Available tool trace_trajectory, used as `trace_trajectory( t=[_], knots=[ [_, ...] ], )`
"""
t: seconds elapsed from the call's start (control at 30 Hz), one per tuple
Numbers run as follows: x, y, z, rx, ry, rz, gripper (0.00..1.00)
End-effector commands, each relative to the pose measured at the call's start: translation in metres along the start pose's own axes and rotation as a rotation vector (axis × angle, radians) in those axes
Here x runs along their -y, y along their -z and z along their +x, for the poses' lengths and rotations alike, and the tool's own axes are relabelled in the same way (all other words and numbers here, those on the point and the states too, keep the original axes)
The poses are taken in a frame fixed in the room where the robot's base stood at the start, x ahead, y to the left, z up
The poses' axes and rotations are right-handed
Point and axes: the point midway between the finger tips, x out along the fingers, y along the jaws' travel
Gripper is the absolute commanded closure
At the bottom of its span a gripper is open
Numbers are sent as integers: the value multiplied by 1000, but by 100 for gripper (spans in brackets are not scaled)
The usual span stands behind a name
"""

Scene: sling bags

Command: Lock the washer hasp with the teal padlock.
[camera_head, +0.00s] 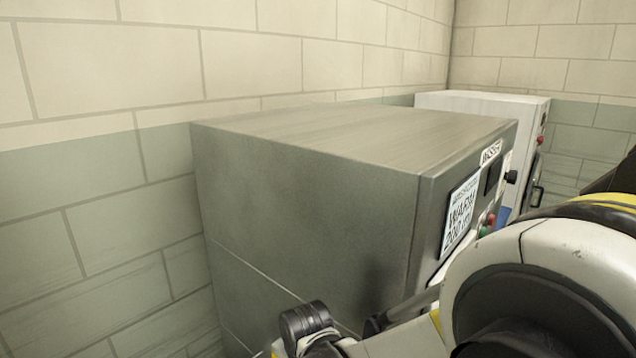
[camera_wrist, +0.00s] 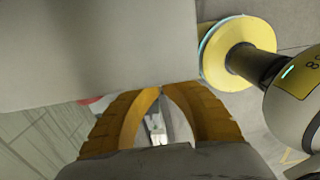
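The washer (camera_head: 310,190) is a large grey box with a "WASHER" label on its front, seen at a steep angle in the head view. Its hasp is not visible; my arm covers the lower front. I cannot make out the teal padlock in either view. My gripper (camera_wrist: 162,89) shows in the wrist view with its yellow fingertips together, just below the edge of a large plain grey surface. No teal thing shows between the fingers. A small whitish shape appears in the gap behind the tips, too unclear to name.
A sign reading "WARM" (camera_head: 460,212) is on the washer's front, near a dark knob (camera_head: 511,177) and red and green buttons. A white machine (camera_head: 480,103) stands behind it. The tiled wall (camera_head: 90,220) is close on the left. A small red thing (camera_wrist: 90,100) shows in the wrist view.

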Motion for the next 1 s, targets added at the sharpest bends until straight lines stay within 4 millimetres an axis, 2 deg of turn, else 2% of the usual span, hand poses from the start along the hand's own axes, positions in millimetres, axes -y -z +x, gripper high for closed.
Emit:
trace_trajectory(
  t=[0.17,0.37,1.0],
  knots=[
    [0,0,5,0,0,0,100],
    [0,0,1,0,0,0,100],
    [0,0,-54,0,0,0,100]
  ],
)
